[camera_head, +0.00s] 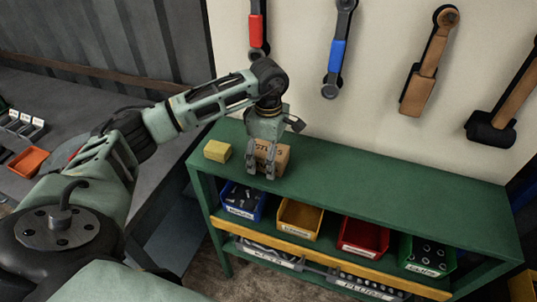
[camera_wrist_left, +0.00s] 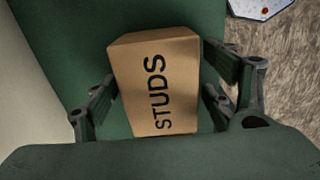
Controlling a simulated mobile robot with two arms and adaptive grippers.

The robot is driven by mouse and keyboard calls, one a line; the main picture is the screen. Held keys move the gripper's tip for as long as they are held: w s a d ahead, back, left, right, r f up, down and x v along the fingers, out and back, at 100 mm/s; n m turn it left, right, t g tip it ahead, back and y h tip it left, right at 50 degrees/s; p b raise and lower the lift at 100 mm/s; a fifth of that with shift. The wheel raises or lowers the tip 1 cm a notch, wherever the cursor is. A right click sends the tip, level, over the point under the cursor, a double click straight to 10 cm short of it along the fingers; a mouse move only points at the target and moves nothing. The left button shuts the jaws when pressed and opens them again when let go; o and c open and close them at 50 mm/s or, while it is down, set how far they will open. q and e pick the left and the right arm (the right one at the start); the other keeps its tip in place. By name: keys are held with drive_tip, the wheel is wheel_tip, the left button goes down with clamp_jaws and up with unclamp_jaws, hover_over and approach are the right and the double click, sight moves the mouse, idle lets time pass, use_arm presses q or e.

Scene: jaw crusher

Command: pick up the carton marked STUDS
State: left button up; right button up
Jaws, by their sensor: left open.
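The brown carton marked STUDS (camera_head: 282,158) stands on top of the green bench, near its left end. My left gripper (camera_head: 262,172) points down at the carton from above, and its fingers partly cover it in the head view. In the left wrist view the carton (camera_wrist_left: 158,82) lies between the two open fingers of the left gripper (camera_wrist_left: 160,105), with a gap visible on each side. Its STUDS lettering faces the wrist camera. My right gripper is not in view.
A yellow block (camera_head: 217,151) sits left of the carton on the green bench (camera_head: 390,185). Blue, yellow, red and green bins (camera_head: 362,238) stand on the shelf below. Tools hang on the wall (camera_head: 300,100) behind. The bench top to the right is clear.

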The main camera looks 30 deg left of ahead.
use_arm(q)
drive_tip(key=c, duration=1.7)
drive_tip(key=shift+w+r, duration=0.1)
drive_tip(key=shift+c, duration=1)
drive_tip(key=shift+r, duration=0.1)
